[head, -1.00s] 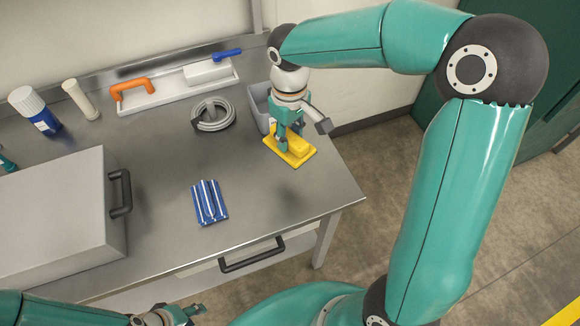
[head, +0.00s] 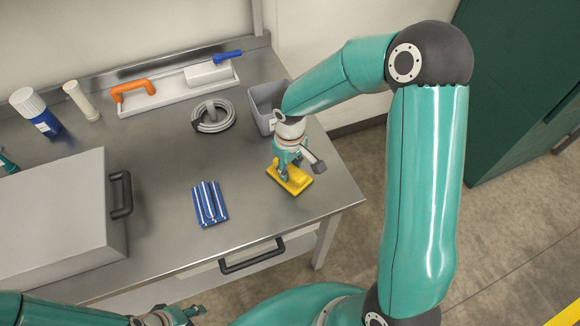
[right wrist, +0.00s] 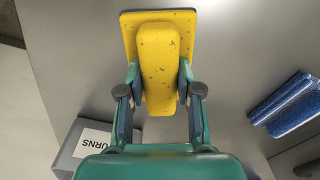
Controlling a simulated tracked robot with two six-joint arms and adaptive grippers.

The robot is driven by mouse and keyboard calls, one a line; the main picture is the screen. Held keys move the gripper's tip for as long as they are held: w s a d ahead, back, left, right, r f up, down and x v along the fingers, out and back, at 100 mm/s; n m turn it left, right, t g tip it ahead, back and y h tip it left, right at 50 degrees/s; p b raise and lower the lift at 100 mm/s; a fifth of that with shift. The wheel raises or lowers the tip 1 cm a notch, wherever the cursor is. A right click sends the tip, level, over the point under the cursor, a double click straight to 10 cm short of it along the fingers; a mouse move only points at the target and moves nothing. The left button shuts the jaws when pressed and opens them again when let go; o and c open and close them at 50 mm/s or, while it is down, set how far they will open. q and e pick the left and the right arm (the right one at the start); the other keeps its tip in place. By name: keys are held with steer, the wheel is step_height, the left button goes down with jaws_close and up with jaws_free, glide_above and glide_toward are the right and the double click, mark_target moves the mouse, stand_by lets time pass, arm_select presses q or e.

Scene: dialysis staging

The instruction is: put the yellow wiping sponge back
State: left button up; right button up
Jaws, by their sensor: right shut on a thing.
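The yellow wiping sponge (head: 292,184) has a flat base and a raised block on top. It is near the right end of the steel table in the head view. My right gripper (head: 287,166) is shut on its raised block. In the right wrist view, the fingers of the gripper (right wrist: 160,95) press on both sides of the speckled block of the sponge (right wrist: 158,50). I cannot tell whether the base touches the table. My left gripper (head: 180,316) shows only partly at the bottom edge of the head view, away from the sponge; its jaw state is unclear.
A grey bin (head: 262,118) stands behind the sponge; its label reads "URNS" in the wrist view. A coiled grey hose (head: 212,127), a white tray (head: 165,98), a folded blue-striped cloth (head: 209,203) and a large grey box (head: 60,205) are to the left. Bare tabletop surrounds the sponge.

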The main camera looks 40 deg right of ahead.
mark_target(290, 168)
steer(key=shift+f, duration=0.15)
steer(key=o, duration=1.1)
step_height(290, 168, up, 12)
steer(key=shift+r, duration=0.2)
steer(key=shift+f, duration=0.1)
